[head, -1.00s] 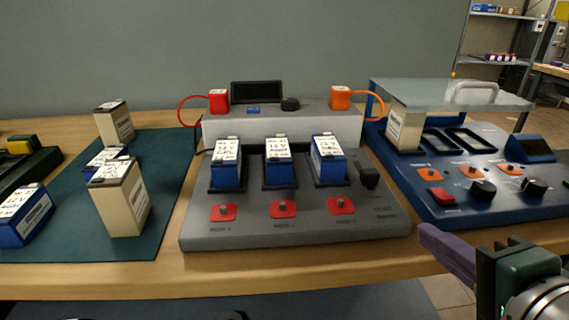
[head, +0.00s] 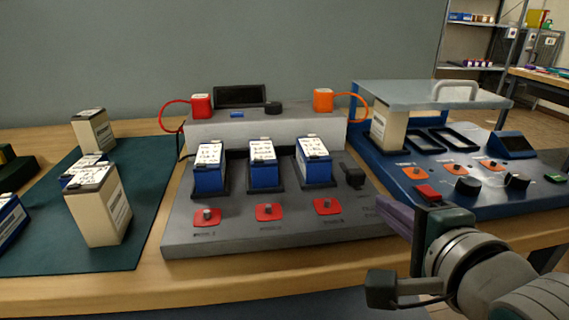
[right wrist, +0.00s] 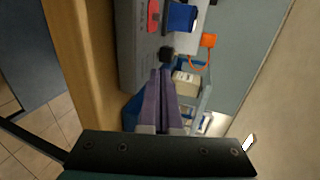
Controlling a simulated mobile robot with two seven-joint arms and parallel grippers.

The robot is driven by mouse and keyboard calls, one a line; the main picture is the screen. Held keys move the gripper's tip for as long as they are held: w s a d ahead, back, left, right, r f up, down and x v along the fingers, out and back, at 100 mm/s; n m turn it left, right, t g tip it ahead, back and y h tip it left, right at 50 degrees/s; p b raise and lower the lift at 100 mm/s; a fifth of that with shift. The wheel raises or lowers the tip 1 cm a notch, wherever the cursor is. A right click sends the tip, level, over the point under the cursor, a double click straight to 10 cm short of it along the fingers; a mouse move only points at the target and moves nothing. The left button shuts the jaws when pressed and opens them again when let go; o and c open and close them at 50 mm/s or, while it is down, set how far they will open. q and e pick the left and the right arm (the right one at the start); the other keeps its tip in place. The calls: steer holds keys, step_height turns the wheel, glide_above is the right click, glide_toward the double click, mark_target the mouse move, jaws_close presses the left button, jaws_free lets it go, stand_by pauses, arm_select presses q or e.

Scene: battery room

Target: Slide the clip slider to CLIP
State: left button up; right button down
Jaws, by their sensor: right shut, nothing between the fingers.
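The clip slider appears to be the small black block (head: 354,177) on the right side of the grey charging station (head: 180,238). The black block also shows in the right wrist view (right wrist: 167,51), just beyond my fingertips. Lettering beside it is too small to read. My right gripper (head: 384,204) has long purple fingers, closed together and empty. Its tips are over the station's front right corner, nearer than the black block and apart from it. The closed fingers also show in the right wrist view (right wrist: 160,74). My left gripper is out of view.
Blue batteries (head: 263,176) stand in the station's slots behind red switch plates (head: 270,212). A blue tester (head: 440,203) with a raised clear cover (head: 415,94) stands close on the right. Cream batteries (head: 98,212) stand on a green mat (head: 140,245) at left.

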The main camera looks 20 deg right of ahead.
glide_toward(355, 168)
steer(key=w+f, duration=0.1)
steer(key=w, duration=0.1)
steer(key=w+d+f+b, duration=0.1)
steer(key=w+f, duration=0.1)
steer(key=shift+w, duration=0.1)
steer(key=w+b, duration=0.1)
steer(key=w, duration=0.1)
steer(key=w+d+b, duration=0.1)
steer(key=w, duration=0.2)
steer(key=shift+w+d, duration=0.2)
steer(key=shift+w, duration=0.15)
steer(key=shift+s+f, duration=0.1)
